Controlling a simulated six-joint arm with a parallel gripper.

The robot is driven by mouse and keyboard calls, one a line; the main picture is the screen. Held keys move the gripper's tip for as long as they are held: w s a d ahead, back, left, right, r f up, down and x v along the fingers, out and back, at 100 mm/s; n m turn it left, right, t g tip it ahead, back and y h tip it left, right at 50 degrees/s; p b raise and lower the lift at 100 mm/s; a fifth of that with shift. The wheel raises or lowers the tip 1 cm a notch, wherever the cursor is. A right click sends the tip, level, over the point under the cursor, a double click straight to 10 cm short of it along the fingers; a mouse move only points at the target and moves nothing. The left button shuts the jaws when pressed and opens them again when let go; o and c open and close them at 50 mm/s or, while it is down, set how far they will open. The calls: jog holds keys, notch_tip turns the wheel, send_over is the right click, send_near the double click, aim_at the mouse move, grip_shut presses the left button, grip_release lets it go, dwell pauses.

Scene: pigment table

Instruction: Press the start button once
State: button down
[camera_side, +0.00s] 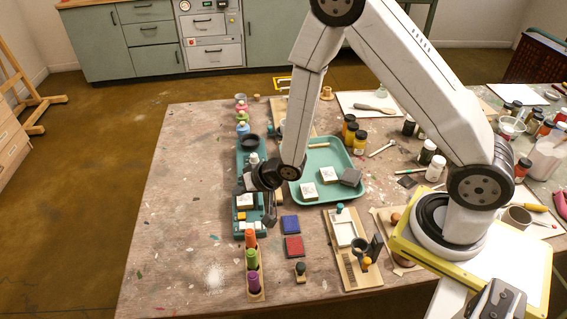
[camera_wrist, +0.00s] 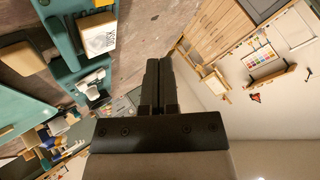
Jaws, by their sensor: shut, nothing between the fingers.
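My gripper (camera_side: 268,220) is low over the right edge of the long teal station (camera_side: 243,168), its fingers angled down. In the wrist view my gripper (camera_wrist: 160,64) shows two dark fingers closed together with nothing between them. The station carries a white-topped block (camera_side: 245,201) and small yellow and white pieces near its front end. In the wrist view the teal station (camera_wrist: 62,72) lies to the left of the fingers, with a printed white block (camera_wrist: 98,34) on it. I cannot pick out which piece is the start button. Contact with the station cannot be told.
A teal tray (camera_side: 322,194) with stamp blocks stands right of the station. Blue (camera_side: 290,224) and red (camera_side: 294,247) pads lie in front of the tray. A holder with colored bottles (camera_side: 252,258) stands at the front. The table's left side (camera_side: 185,200) is clear.

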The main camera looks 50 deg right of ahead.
aim_at(244, 216)
jog(key=shift+f, duration=3.3)
jog(key=shift+f, duration=0.9)
dwell(0.5)
jog(key=shift+r, duration=0.15)
dwell(0.3)
jog(key=shift+r, duration=0.75)
jog(key=shift+r, duration=2.5)
jog(key=shift+r, duration=0.1)
